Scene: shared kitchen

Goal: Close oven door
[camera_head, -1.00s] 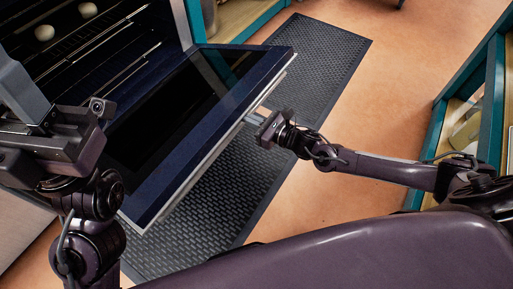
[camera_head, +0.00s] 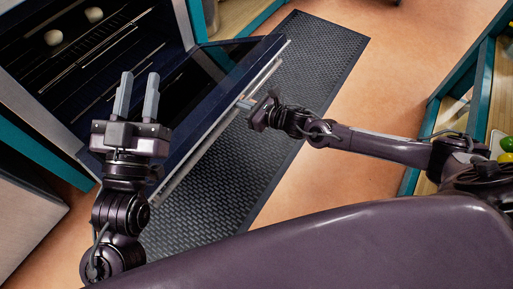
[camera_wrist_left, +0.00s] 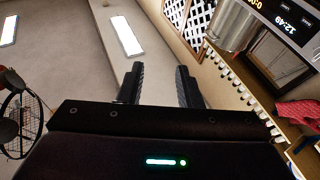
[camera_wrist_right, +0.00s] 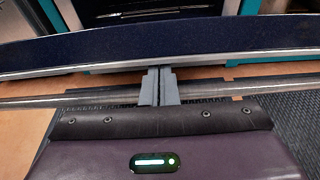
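The oven door (camera_head: 240,53) is dark blue with a black glass panel and hangs partly open in front of the oven (camera_head: 110,45). Its long metal handle (camera_head: 207,136) runs along the outer edge and also crosses the right wrist view (camera_wrist_right: 225,88). My right gripper (camera_head: 244,103) is at the handle. In the right wrist view its fingers (camera_wrist_right: 160,85) are together and cross the bar; I cannot tell whether they press on it. My left gripper (camera_head: 137,94) is open and empty, fingers up, in front of the oven's left side, overlapping the door in view.
Two pale round items (camera_head: 94,14) lie on the oven racks (camera_head: 85,65). A black mat (camera_head: 315,60) covers the floor below the door. A teal shelf unit (camera_head: 470,85) stands at the right. Orange floor (camera_head: 380,60) between is clear.

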